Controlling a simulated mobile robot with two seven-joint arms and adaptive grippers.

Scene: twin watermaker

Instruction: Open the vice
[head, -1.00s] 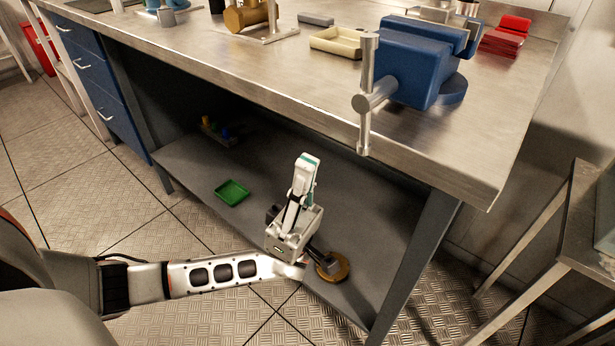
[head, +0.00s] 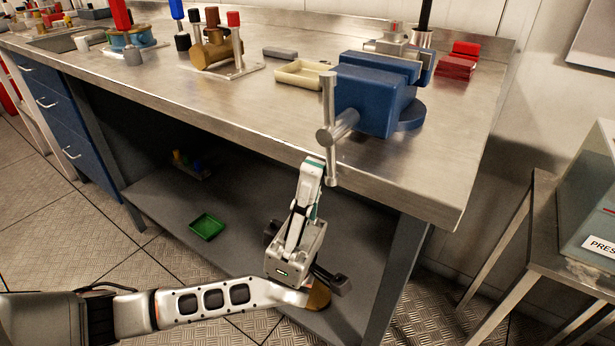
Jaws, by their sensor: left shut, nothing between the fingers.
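The blue vice (head: 372,97) sits at the right front of the steel workbench. Its steel handle bar (head: 328,100) hangs upright in front of the bench edge, on the end of the screw (head: 340,128). My left gripper (head: 314,163) points upward just below and left of the handle's lower end. Its fingers are shut and empty. In the picture its tip is close beside the bar's lower knob; I cannot tell whether they touch. A silver part (head: 394,42) shows at the vice's jaws; the gap between the jaws is hard to make out. My right gripper is not in view.
The bench front edge (head: 250,143) runs just behind my left gripper. A cream tray (head: 303,75) and red blocks (head: 458,62) flank the vice. A green tray (head: 207,226) lies on the lower shelf. A side table (head: 535,240) stands at the right.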

